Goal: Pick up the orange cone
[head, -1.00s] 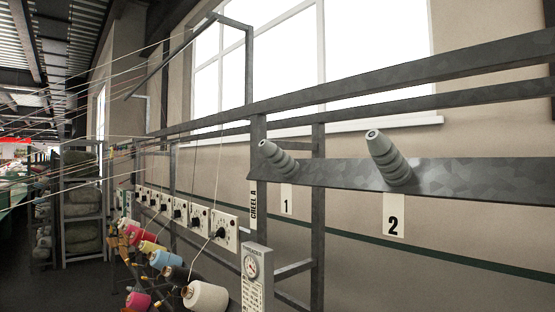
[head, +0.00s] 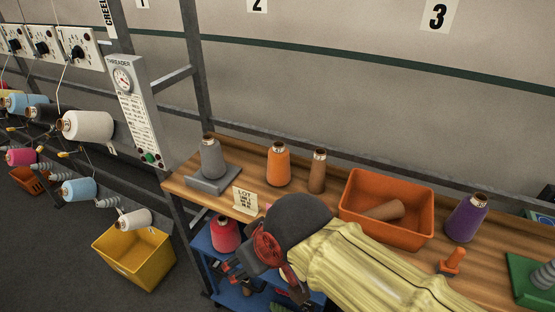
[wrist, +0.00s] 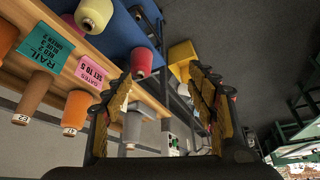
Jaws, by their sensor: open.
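The orange cone (head: 278,165) stands upright on the wooden bench, between a grey cone (head: 212,160) on a grey block and a brown cone (head: 317,172). In the wrist view, which looks upside down, the orange cone (wrist: 76,110) is left of the fingers and apart from them. My gripper (head: 240,268) is in front of the bench, below and left of the orange cone in the head view, partly hidden by my wrist. In the wrist view my gripper (wrist: 160,80) has its two fingers spread with nothing between them.
An orange bin (head: 390,232) holds a brown cone, with a purple cone (head: 467,217) to its right. A LOT card (head: 245,200) stands at the bench front. A red cone (head: 225,234) is on the blue shelf below. A yellow bin (head: 133,262) sits on the floor left.

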